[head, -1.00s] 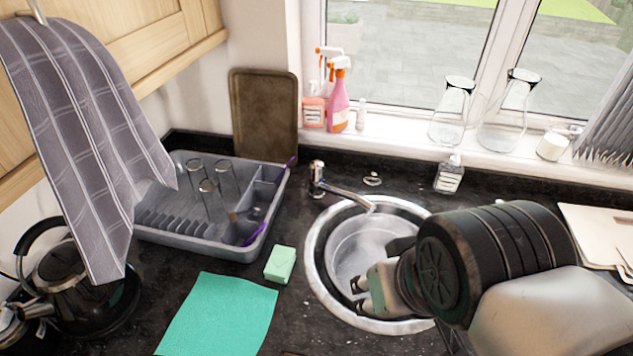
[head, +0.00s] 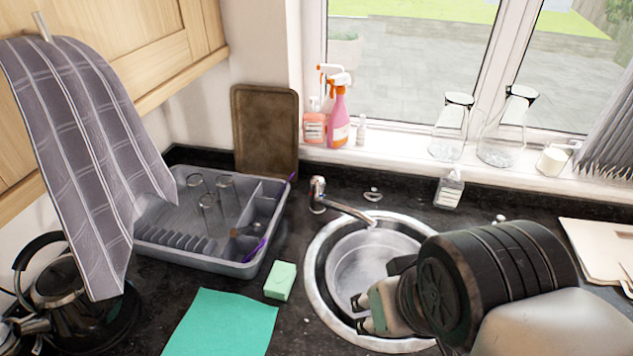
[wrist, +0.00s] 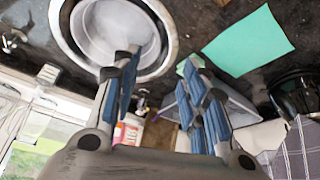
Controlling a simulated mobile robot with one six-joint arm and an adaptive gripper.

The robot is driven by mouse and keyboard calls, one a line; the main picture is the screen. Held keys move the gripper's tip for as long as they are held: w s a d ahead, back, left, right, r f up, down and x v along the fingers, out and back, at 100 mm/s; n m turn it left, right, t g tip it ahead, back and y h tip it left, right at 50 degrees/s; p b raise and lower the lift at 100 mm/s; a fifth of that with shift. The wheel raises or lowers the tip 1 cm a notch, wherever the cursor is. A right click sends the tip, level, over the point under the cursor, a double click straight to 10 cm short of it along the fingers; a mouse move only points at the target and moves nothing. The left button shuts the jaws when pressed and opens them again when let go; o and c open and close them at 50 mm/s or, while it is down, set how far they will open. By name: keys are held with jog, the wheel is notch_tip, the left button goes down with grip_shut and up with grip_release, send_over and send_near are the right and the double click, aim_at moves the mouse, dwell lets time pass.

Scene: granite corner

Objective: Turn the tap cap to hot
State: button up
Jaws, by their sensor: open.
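The chrome tap (head: 318,193) stands on the dark counter behind the round steel sink (head: 317,255). Its cap (head: 317,182) is on top of the upright body, and its spout (head: 348,209) reaches right over the sink rim. My gripper (head: 362,312) is open and empty over the sink's front left part, nearer to me than the tap and apart from it. In the wrist view my gripper (wrist: 163,85) shows blue finger pads spread apart, with the sink (wrist: 72,50) at upper left.
A grey dish rack (head: 190,255) with glasses stands left of the tap. A green sponge (head: 280,281) and teal cloth (head: 222,325) lie left of the sink. Spray bottles (head: 339,115) and glass vessels (head: 503,135) stand on the sill; a small bottle (head: 450,190) stands behind the sink.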

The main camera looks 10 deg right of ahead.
jog(key=shift+o, duration=0.6)
jog(key=shift+w+r, duration=0.2)
jog(key=shift+w, duration=0.05)
jog(key=shift+o, duration=1.4)
jog(key=w+r+p, duration=0.1)
jog(key=w+r, duration=0.3)
jog(key=w, duration=0.4)
jog(key=shift+w+r, duration=0.15)
jog(key=p, duration=0.3)
send_over(318, 180)
jog(key=s, duration=0.7)
notch_tip(318, 180, down, 8)
jog(key=shift+m, duration=0.3)
jog(key=b+x, duration=0.2)
jog(key=x, duration=1.5)
jog(key=shift+w+f+b, duration=0.25)
jog(key=shift+b, duration=0.1)
jog(key=shift+c, duration=0.6)
grip_shut()
